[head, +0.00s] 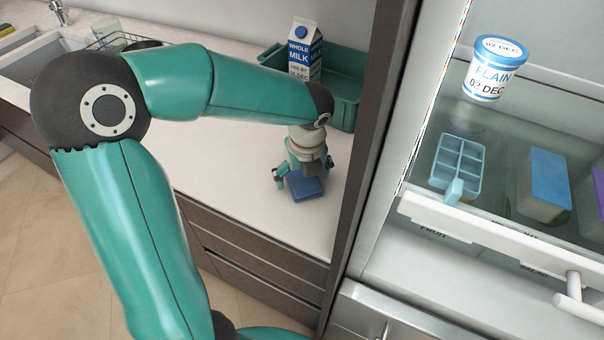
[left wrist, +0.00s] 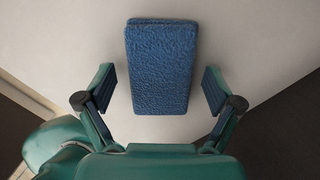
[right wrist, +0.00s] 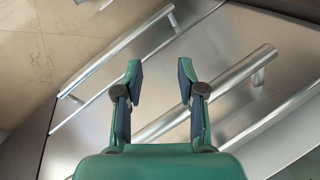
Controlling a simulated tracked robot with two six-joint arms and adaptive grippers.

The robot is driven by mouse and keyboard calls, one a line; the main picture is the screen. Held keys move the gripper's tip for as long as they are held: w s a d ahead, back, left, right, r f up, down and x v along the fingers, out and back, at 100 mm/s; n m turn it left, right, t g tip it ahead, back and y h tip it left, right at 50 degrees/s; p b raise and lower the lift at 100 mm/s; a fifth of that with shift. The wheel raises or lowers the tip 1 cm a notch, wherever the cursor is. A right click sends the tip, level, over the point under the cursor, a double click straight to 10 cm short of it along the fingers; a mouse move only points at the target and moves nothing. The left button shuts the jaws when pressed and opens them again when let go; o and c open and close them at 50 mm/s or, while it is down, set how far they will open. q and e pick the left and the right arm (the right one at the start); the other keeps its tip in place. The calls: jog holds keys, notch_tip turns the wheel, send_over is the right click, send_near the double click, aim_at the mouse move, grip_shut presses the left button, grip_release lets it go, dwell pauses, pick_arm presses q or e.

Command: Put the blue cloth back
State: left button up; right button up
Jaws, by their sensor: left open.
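The blue cloth (head: 304,187) is a small folded block lying on the white counter, near the front edge. In the left wrist view the cloth (left wrist: 160,65) lies between and beyond the two fingers, with a gap on each side. My left gripper (head: 296,184) is open above the cloth and holds nothing. It also shows in the left wrist view (left wrist: 160,88). My right gripper (right wrist: 158,80) is open and empty in the right wrist view, in front of metal drawer fronts with bar handles. It is not visible in the head view.
A green bin (head: 345,88) stands at the back of the counter with a milk carton (head: 304,52) by it. A dark upright panel (head: 372,120) separates the counter from the open fridge, which holds a yoghurt tub (head: 492,75), a blue ice tray (head: 457,165) and a blue-topped block (head: 545,183).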

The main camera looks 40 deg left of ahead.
aim_at(306, 185)
pick_arm(q)
notch_tip(306, 185, up, 12)
jog(key=s+d+p, duration=0.1)
jog(key=d, duration=0.1)
dwell(0.4)
dwell(0.5)
